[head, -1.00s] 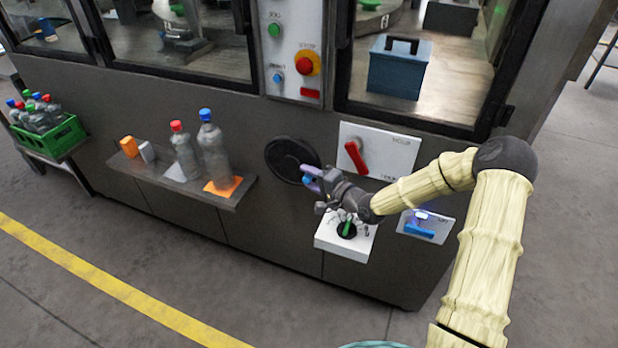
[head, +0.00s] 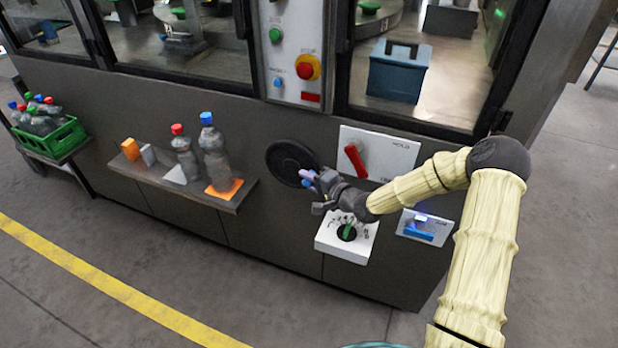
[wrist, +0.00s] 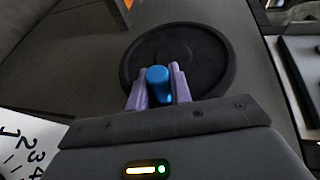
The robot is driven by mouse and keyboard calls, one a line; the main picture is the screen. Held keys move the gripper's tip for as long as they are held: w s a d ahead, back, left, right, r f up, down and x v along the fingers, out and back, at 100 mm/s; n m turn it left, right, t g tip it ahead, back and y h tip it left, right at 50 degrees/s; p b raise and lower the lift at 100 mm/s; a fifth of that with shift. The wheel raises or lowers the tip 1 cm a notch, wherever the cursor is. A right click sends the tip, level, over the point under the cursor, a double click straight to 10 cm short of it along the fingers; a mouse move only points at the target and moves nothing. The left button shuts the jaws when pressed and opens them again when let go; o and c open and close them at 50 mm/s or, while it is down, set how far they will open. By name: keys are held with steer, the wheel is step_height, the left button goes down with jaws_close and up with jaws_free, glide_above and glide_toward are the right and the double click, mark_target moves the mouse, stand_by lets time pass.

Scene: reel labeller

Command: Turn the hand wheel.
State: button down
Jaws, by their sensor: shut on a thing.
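The hand wheel (head: 285,160) is a black disc on the dark front panel of the machine, left of the white plate with the red lever. In the wrist view the wheel (wrist: 205,62) fills the upper middle. Its blue handle (wrist: 158,80) stands out near the rim. My gripper (head: 306,178) is at the wheel's lower right edge. In the wrist view its purple fingers (wrist: 158,88) are on both sides of the blue handle, shut on it. In the head view the fingers mostly hide the handle.
A red lever (head: 354,160) is to the right of the wheel. Below my gripper is a white box with a green pointer dial (head: 347,231), and a blue switch (head: 418,233) is to its right. A shelf (head: 228,202) with bottles is at left.

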steer(key=shift+w+r, duration=0.1)
steer(key=shift+r, duration=0.15)
steer(key=c, duration=1.3)
jaws_free()
steer(key=shift+o, duration=0.2)
steer(key=p+v, duration=0.1)
steer(key=v, duration=1.6)
steer(key=shift+r+p, duration=0.25)
steer(key=shift+p, duration=0.1)
steer(key=shift+d, duration=0.1)
